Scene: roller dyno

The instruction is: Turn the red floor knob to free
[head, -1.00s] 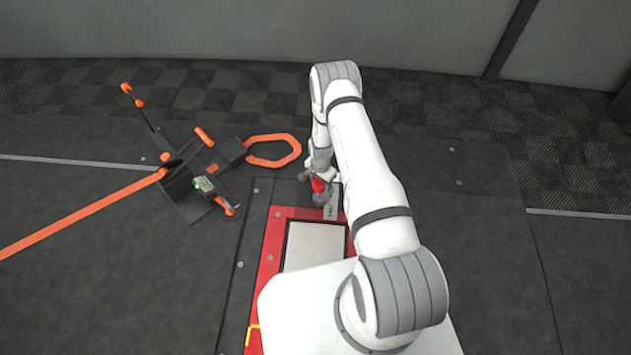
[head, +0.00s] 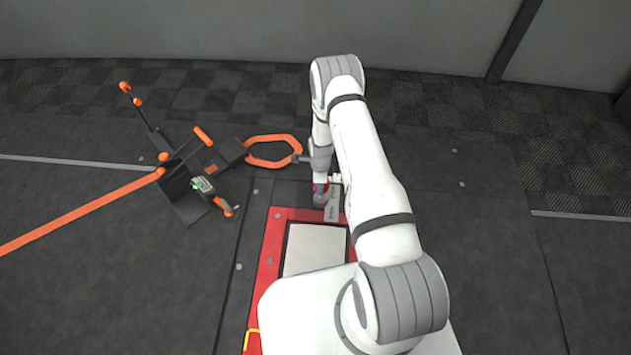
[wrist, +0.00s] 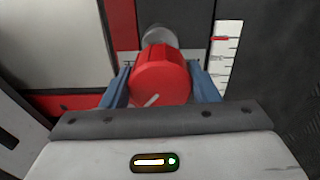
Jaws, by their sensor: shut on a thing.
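The red floor knob (wrist: 160,76) fills the middle of the wrist view, with a pale pointer line on its face slanting toward the lower left. My gripper (wrist: 163,88) is shut on it, one blue finger on each side. In the head view my gripper (head: 321,188) is low at the floor, at the far end of the red-framed plate, and my arm mostly hides the knob there. A grey round part (wrist: 158,36) shows behind the knob in the wrist view. The labels around the knob are too small to read.
A white scale with a red mark (wrist: 226,55) stands right of the knob. A red frame (head: 277,235) surrounds a pale plate (head: 314,248). A black and orange device (head: 190,170) with an orange loop (head: 272,138) lies to the left. The floor at right is clear.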

